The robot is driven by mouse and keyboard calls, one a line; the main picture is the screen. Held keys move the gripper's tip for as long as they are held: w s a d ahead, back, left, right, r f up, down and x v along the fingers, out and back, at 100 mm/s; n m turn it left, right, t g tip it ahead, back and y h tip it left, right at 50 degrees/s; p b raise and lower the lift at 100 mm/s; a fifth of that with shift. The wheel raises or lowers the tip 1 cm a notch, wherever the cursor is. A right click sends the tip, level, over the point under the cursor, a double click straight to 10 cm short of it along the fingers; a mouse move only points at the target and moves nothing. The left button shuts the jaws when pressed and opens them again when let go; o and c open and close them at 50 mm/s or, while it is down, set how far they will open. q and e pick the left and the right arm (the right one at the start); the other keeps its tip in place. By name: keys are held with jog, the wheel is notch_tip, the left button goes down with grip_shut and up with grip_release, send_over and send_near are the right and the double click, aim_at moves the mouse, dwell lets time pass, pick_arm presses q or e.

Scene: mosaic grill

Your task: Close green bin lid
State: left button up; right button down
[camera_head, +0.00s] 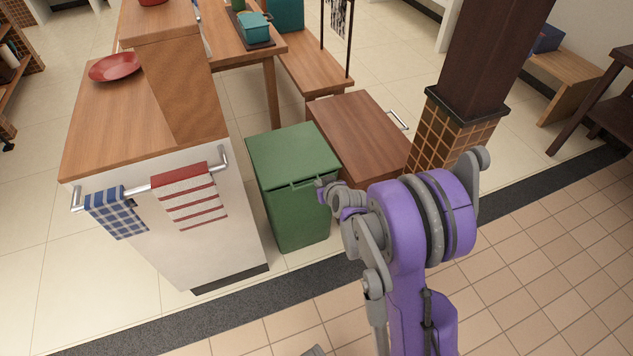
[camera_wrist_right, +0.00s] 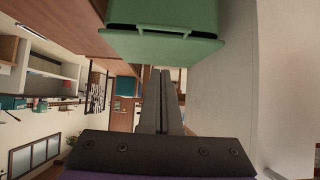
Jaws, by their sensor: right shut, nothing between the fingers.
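The green bin (camera_head: 293,218) stands on the floor between a white counter and a wooden box. Its green lid (camera_head: 290,153) lies flat over the top and looks down on the bin, with a bar handle along its front edge. My right gripper (camera_head: 323,189) is at the lid's front right corner; whether it touches cannot be told. In the right wrist view the bin (camera_wrist_right: 165,14) appears upside down at the top, with the lid's edge (camera_wrist_right: 160,46) just beyond the fingers. The right fingers (camera_wrist_right: 160,75) are shut and empty.
The white counter (camera_head: 215,240) with a towel rail (camera_head: 150,187) stands left of the bin. The wooden box (camera_head: 362,133) is close on the right, with a tiled pillar (camera_head: 455,125) beyond. The tiled floor (camera_head: 540,250) at right is clear.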

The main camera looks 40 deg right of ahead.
jog(key=b, duration=0.1)
send_over(311, 185)
jog(key=s+a, duration=0.2)
jog(key=s, duration=0.1)
notch_tip(311, 185, down, 6)
jog(key=f, duration=0.2)
jog(key=w+f+b, duration=0.1)
jog(key=shift+w+d+f, duration=0.1)
jog(key=shift+d+f, duration=0.3)
jog(key=f+b, duration=0.2)
jog(key=f, duration=0.1)
jog(key=shift+s, duration=0.2)
jog(key=shift+r, duration=0.1)
